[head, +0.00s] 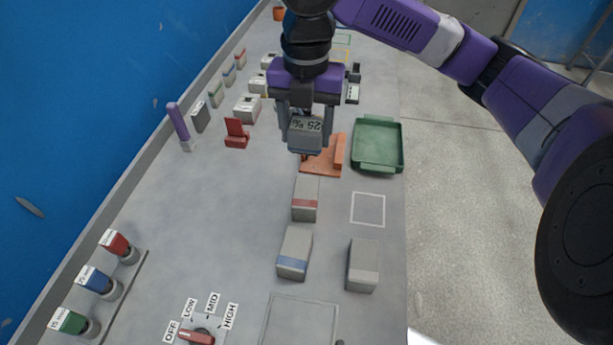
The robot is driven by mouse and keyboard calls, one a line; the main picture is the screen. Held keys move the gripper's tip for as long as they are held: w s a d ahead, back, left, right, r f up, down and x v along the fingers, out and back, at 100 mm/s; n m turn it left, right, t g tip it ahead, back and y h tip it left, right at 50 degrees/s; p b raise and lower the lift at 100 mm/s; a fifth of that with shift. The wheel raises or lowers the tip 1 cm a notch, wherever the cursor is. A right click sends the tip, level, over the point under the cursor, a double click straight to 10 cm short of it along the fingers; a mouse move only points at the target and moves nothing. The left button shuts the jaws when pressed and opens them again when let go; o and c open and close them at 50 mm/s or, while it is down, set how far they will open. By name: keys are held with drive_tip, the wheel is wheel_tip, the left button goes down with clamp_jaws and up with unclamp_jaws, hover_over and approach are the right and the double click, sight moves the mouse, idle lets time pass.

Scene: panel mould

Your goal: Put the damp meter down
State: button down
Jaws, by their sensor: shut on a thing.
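The damp meter (306,134) is a small grey box with a display label that seems to read "25 %". My gripper (308,112) is shut on it, with a finger on each side. The meter appears held above the grey bench, in front of an orange stand (325,165), and partly covers that stand. I cannot tell how high it is or whether it touches the stand.
A green tray (398,147) stands right of the stand. A white outlined square (368,209) on the bench is empty. Blocks with a red band (305,198), a blue band (294,253) and a pale band (362,265) stand nearer. A red holder (236,134) is left.

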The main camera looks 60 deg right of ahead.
wheel_tip(320, 180, down, 13)
drive_tip(key=shift+r, duration=0.1)
idle(0.4)
drive_tip(key=shift+f, duration=0.25)
drive_tip(key=shift+c, duration=2.4)
unclamp_jaws()
drive_tip(key=shift+r, duration=0.2)
wheel_tip(320, 180, up, 12)
drive_tip(key=shift+r, duration=0.1)
